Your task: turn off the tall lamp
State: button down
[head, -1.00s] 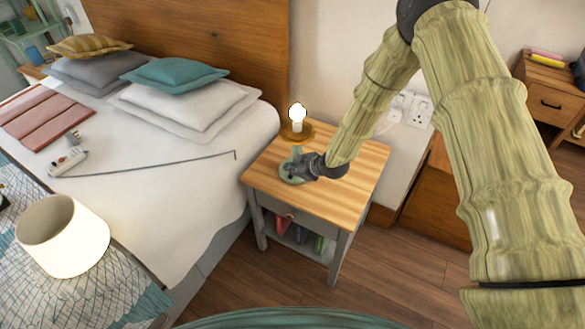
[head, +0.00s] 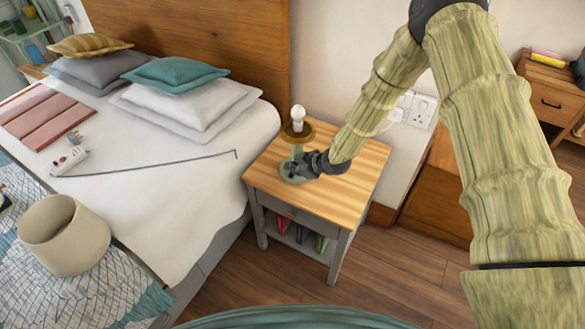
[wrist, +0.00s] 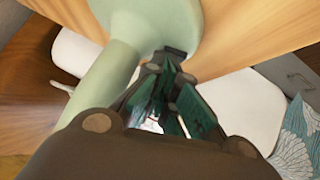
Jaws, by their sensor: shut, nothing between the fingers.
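The lamp (head: 297,152) stands on the bedside table (head: 345,158). It has a green base and stem, a brown collar and a bare bulb (head: 297,114), which is white and not glowing. In the wrist view its pale green stem (wrist: 100,82) and round base (wrist: 150,22) fill the upper left. My gripper (head: 293,169) is shut and empty, low at the lamp's base. In the wrist view the closed fingertips (wrist: 172,58) are at the base's edge, seemingly touching it. No switch can be made out; the fingers cover part of the base.
A beige lampshade (head: 64,236) is at the lower left over the bed's patterned cover. A power strip (head: 69,161) and dark cord lie on the bed (head: 180,190). A wall socket (head: 423,109) is behind the table. The table's front right top is clear.

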jog(key=shift+s+a+f, duration=0.2)
jog(key=shift+s+a, duration=0.15)
jog(key=shift+s, duration=0.4)
jog(key=shift+r, duration=0.1)
jog(key=a+r+v, duration=0.2)
jog(key=v, duration=1)
jog(key=shift+r, duration=0.2)
jog(key=shift+f+b, duration=0.2)
jog(key=shift+b, duration=0.6)
jog(key=b, duration=0.2)
jog(key=shift+b, duration=0.35)
jog(key=b, duration=0.4)
jog(key=shift+r+t+b, duration=0.15)
jog(key=shift+t+b, duration=0.25)
